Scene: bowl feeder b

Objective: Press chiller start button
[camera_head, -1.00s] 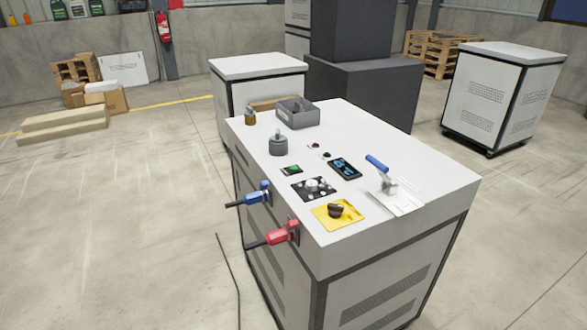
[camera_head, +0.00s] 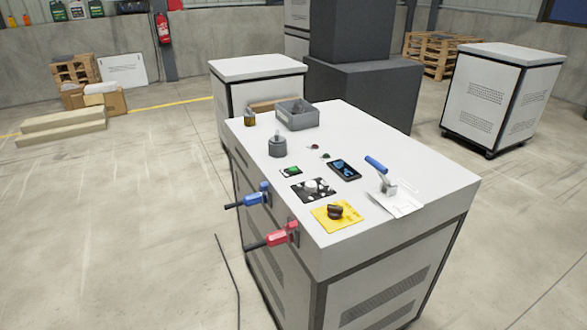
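The white chiller cabinet (camera_head: 425,187) stands in the middle of the head view, with its controls on its flat top. A small round green button (camera_head: 325,156) sits beside a small dark red button (camera_head: 314,147). A small panel with a green face (camera_head: 291,171) lies to their left. A dark panel with blue display marks (camera_head: 344,168) is to the right of the green button. I cannot read labels, so which control is the start button is not certain. Neither of my grippers shows in this view.
The top also holds a yellow plate with a black knob (camera_head: 323,219), a blue-handled lever (camera_head: 377,164), a grey bin (camera_head: 297,120) and a grey cylinder (camera_head: 278,149). Blue (camera_head: 252,200) and red (camera_head: 278,237) connectors stick out left. The floor at left is largely clear.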

